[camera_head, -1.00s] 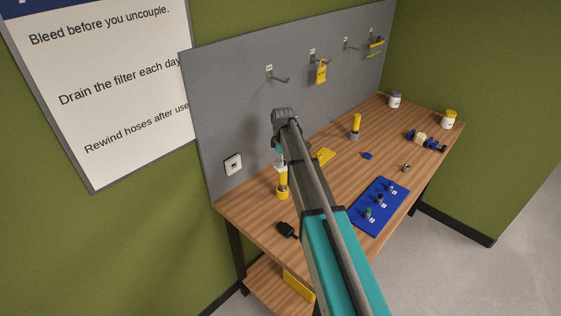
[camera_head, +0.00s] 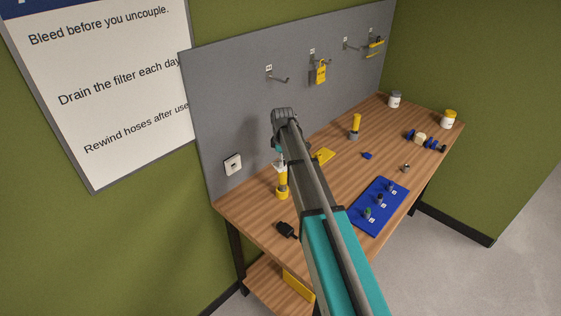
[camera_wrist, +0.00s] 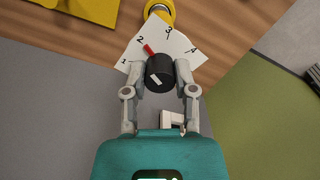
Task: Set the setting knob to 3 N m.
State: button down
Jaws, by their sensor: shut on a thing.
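The black setting knob (camera_wrist: 160,73) sits over a white dial plate (camera_wrist: 183,50) marked 1, 2, 3 and 4 in the wrist view. A red pointer (camera_wrist: 149,48) reaches out from the knob, just on the 3 side of the 2 and well short of the 3. My gripper (camera_wrist: 160,68) has one finger on each side of the knob and is shut on it. In the head view the yellow tool (camera_head: 282,183) with the dial stands upright on the bench, and my arm partly covers its top; the knob is not clear there.
The wooden bench (camera_head: 330,185) holds a yellow pad (camera_head: 325,155), a black item (camera_head: 287,230), a yellow-topped cylinder (camera_head: 355,127) and a blue mat (camera_head: 375,218) with small parts. A grey pegboard (camera_head: 235,105) rises close behind. Jars (camera_head: 448,119) stand at the far end.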

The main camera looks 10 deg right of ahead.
jog(key=shift+c, duration=2)
grip_release()
jog(key=shift+r, duration=0.15)
jog(key=shift+r+m+p, duration=0.3)
jog(key=shift+r+p, duration=0.2)
jog(key=shift+p, duration=0.1)
notch_tip(320, 180, up, 13)
jog(key=m+p, duration=0.7)
jog(key=p, duration=0.5)
jog(key=shift+d+f+m+p, duration=0.15)
jog(key=shift+f+m+p, duration=0.05)
jog(key=shift+m+p, duration=0.15)
jog(key=shift+f, duration=0.1)
